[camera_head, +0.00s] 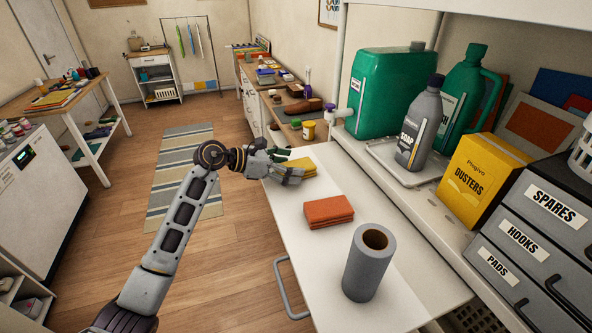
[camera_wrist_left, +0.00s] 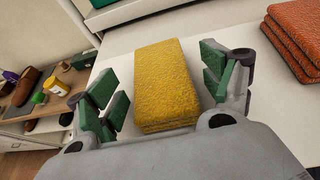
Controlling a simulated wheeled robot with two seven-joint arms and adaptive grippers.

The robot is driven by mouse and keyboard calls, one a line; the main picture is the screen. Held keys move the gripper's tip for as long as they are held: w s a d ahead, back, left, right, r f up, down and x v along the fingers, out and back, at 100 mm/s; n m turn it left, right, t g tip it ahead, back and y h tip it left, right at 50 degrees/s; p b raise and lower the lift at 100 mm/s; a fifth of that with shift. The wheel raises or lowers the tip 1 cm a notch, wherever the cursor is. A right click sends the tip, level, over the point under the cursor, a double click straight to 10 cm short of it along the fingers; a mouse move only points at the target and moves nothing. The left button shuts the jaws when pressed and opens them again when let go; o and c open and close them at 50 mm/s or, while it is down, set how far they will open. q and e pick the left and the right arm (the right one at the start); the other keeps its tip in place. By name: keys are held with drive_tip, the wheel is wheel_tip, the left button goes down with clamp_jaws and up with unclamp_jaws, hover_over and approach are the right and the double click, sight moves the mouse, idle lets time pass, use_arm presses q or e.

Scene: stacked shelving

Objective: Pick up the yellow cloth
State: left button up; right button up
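The yellow cloth (camera_head: 299,165) is a folded block on the white work surface, at its far left end. In the left wrist view the yellow cloth (camera_wrist_left: 161,82) lies between the two green-padded fingers of my left gripper (camera_wrist_left: 163,90). The fingers are spread, with a visible gap on each side of the cloth. In the head view my left gripper (camera_head: 284,166) is at the cloth and covers part of it. My right gripper is not in view.
A folded orange cloth (camera_head: 328,212) and a grey roll (camera_head: 368,262) stand nearer on the white surface (camera_head: 300,255). Bottles, including a grey soap bottle (camera_head: 419,125), and a yellow dusters box (camera_head: 480,179) line the right shelf. A drawer unit (camera_head: 520,255) is at lower right.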

use_arm(q)
drive_tip(key=c, duration=0.9)
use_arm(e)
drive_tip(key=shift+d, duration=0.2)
use_arm(q)
drive_tip(key=shift+r, duration=0.1)
drive_tip(key=shift+r, duration=0.75)
wheel_tip(320, 180, up, 16)
drive_tip(key=b, duration=0.2)
drive_tip(key=shift+r+b, duration=0.15)
drive_tip(key=shift+b, duration=0.15)
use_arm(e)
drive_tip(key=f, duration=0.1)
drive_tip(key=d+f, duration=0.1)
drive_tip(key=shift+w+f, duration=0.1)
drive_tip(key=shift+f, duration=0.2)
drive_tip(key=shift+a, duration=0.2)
